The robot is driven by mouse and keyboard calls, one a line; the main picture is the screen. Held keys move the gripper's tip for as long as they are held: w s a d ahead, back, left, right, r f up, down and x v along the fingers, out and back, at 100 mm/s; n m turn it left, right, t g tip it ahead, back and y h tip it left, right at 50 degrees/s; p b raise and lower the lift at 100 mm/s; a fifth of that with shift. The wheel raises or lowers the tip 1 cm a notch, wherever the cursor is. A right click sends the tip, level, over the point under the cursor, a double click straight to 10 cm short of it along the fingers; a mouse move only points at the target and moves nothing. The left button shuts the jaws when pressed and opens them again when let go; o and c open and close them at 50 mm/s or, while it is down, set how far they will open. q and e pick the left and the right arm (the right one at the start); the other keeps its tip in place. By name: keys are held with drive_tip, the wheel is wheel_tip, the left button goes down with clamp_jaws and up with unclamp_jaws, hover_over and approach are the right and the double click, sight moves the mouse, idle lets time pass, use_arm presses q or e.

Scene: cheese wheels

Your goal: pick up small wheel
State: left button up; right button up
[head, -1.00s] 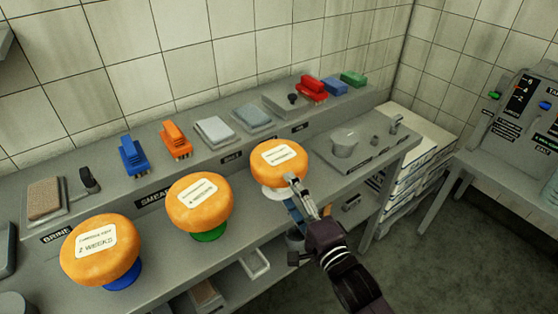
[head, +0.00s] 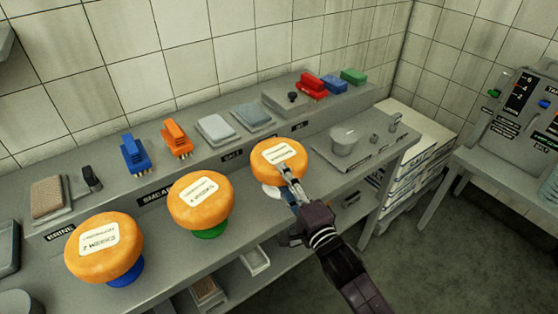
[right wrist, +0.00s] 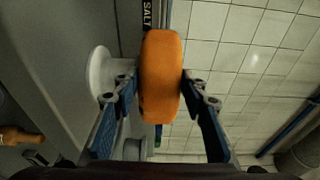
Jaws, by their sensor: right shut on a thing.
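An orange cheese wheel (head: 266,159) with a white label on top is the rightmost of three on the bench in the head view. My right gripper (head: 286,178) is shut on it from the front right. In the right wrist view the same wheel (right wrist: 160,65) sits between the two fingers of my right gripper (right wrist: 161,90), one on each side. Its white stand (head: 268,191) shows below it; in the right wrist view the stand (right wrist: 100,72) is off to the left, apart from the wheel. My left gripper is not in view.
Two more orange wheels stand to the left, one on a green stand (head: 210,232), one on a blue stand (head: 128,272). Brushes, including a blue one (head: 133,155) and an orange one (head: 176,138), line the back shelf. A metal pot (head: 343,140) is on the right.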

clamp_jaws()
drive_tip(key=shift+w+r, duration=0.1)
drive_tip(key=shift+r, duration=0.15)
wheel_tip(320, 180, up, 23)
drive_tip(key=p, duration=0.3)
drive_tip(key=shift+p, duration=0.3)
idle(0.7)
